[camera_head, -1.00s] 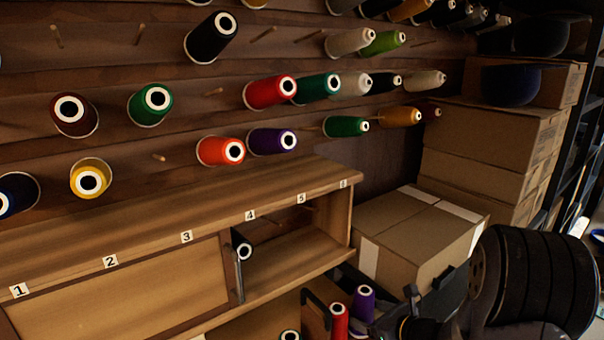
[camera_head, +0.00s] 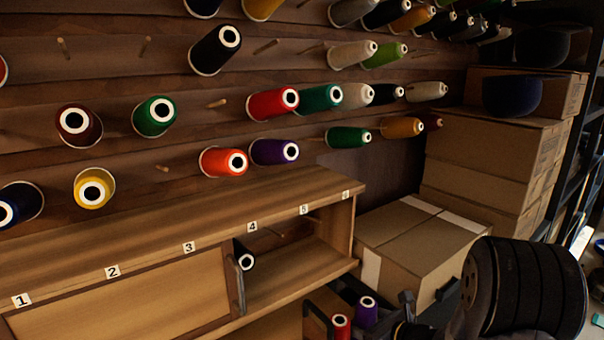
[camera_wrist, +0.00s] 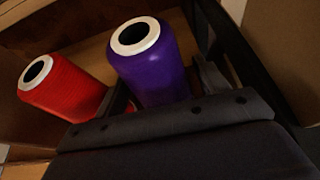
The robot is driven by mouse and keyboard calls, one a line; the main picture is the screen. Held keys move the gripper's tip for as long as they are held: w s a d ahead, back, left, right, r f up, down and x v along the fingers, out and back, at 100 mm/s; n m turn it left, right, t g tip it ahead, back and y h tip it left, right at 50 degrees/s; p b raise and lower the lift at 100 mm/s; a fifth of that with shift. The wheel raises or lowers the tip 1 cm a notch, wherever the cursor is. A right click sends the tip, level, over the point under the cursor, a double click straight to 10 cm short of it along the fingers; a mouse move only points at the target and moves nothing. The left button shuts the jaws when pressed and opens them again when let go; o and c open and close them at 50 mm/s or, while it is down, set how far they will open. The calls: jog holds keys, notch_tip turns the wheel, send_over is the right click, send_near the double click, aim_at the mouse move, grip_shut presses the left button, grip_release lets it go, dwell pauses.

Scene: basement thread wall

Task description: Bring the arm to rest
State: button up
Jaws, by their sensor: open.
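My arm shows at the lower right of the head view, with a thick black ribbed part. My gripper (camera_wrist: 165,98) is at the front of the wrist view, its dark fingers apart. A purple spool (camera_wrist: 150,65) and a red spool (camera_wrist: 55,85) stand just beyond it. Whether a finger touches the purple spool, I cannot tell. In the head view, the purple spool (camera_head: 366,311) and red spool (camera_head: 340,325) show at the bottom, left of the arm. The gripper end is only partly visible there.
Thread spools on pegs cover the wooden wall (camera_head: 120,45). Cardboard boxes (camera_head: 420,240) stand close behind my arm. A dark shelf rack (camera_head: 590,150) is at the right.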

jog(key=shift+s+d+f, duration=0.15)
jog(key=shift+d+f, duration=0.05)
jog(key=shift+f, duration=0.15)
jog(key=v, duration=1.2)
jog(key=x, duration=1.2)
jog(key=shift+a, duration=0.2)
jog(key=shift+w, duration=0.25)
notch_tip(320, 180, up, 10)
jog(key=shift+f+p, duration=0.1)
jog(key=shift+p, duration=0.85)
jog(key=p, duration=0.1)
jog(key=r+m+t+h+p, duration=0.1)
jog(key=shift+s+a+m+h+p, duration=0.15)
jog(key=shift+a+m+h+p, duration=0.15)
jog(key=shift+a, duration=0.05)
